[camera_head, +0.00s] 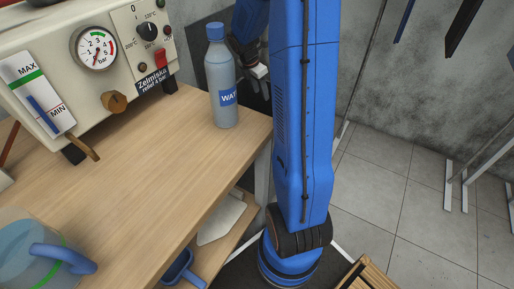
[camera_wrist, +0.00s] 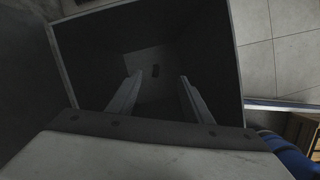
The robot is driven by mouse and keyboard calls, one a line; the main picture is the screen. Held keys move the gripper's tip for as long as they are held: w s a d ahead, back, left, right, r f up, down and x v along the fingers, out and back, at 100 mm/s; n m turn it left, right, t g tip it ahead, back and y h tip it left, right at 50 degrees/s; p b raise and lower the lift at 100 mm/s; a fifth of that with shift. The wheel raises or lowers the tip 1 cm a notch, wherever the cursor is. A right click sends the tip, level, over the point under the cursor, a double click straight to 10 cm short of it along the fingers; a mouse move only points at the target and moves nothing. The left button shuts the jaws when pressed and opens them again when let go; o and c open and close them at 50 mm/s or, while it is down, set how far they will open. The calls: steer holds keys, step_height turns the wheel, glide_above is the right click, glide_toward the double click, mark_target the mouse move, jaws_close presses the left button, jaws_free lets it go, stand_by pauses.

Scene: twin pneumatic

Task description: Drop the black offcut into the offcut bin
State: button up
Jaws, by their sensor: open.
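In the wrist view my gripper (camera_wrist: 160,78) is open, its two fingers apart with nothing between them. It points down into a dark, open-topped bin (camera_wrist: 212,50), which looks like the offcut bin. In the head view my gripper (camera_head: 258,72) is partly hidden behind my blue arm and the bottle. A dark surface behind it may be part of the bin; the offcut cannot be seen there.
A water bottle (camera_head: 222,85) stands near the wooden bench's (camera_head: 150,160) far right corner, close to my arm. A cream machine with a gauge (camera_head: 96,48) and a blue-handled jug (camera_head: 35,250) are at the left. A wooden crate (camera_head: 366,277) is at the bottom. Floor at the right is partly clear.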

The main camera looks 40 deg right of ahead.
steer(key=v, duration=1.6)
steer(key=shift+s, duration=0.1)
